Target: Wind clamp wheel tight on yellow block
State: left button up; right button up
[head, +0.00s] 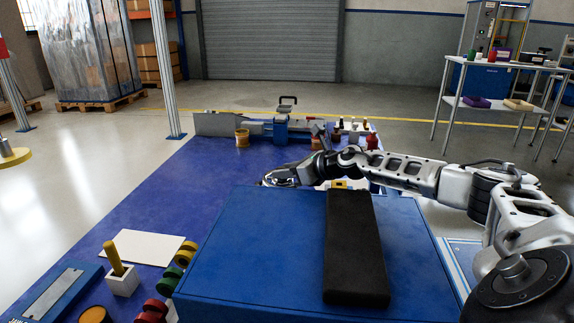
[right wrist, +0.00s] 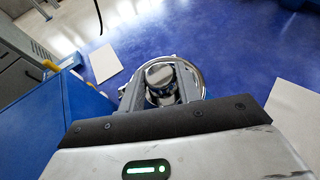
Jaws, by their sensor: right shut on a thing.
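My right gripper (head: 272,179) reaches in from the right, past the far edge of the big blue box. In the right wrist view its two fingers (right wrist: 161,88) are shut on a shiny chrome wheel (right wrist: 200,76) with a round hub between them. A small yellow piece (head: 339,184) shows just beyond the blue box, right of the gripper; I cannot tell whether it is the yellow block. The clamp's jaws and their contact with a block are hidden. My left gripper is not in view.
A big blue box (head: 240,240) with a black pad (head: 353,250) on top fills the near middle. A vise-like device (head: 281,128) stands at the far end of the blue mat (head: 175,205). Coloured rings (head: 168,280), a white card (head: 143,247) and a white holder with a yellow peg (head: 121,282) lie left.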

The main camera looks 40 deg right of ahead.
jog(key=o, duration=1)
jog(key=shift+c, duration=0.2)
jog(key=shift+s+d+r, duration=0.1)
jog(key=shift+s+d, duration=0.1)
jog(key=shift+s, duration=0.3)
jog(key=v, duration=0.1)
jog(key=b+v, duration=0.1)
jog(key=shift+s+d, duration=0.15)
jog(key=shift+s, duration=0.25)
pick_arm(q)
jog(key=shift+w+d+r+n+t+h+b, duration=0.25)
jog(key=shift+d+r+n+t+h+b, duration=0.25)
jog(key=shift+b, duration=1.05)
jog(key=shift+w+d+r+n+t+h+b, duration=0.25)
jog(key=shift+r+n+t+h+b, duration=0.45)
jog(key=shift+b, duration=0.85)
pick_arm(e)
jog(key=v, duration=1.2)
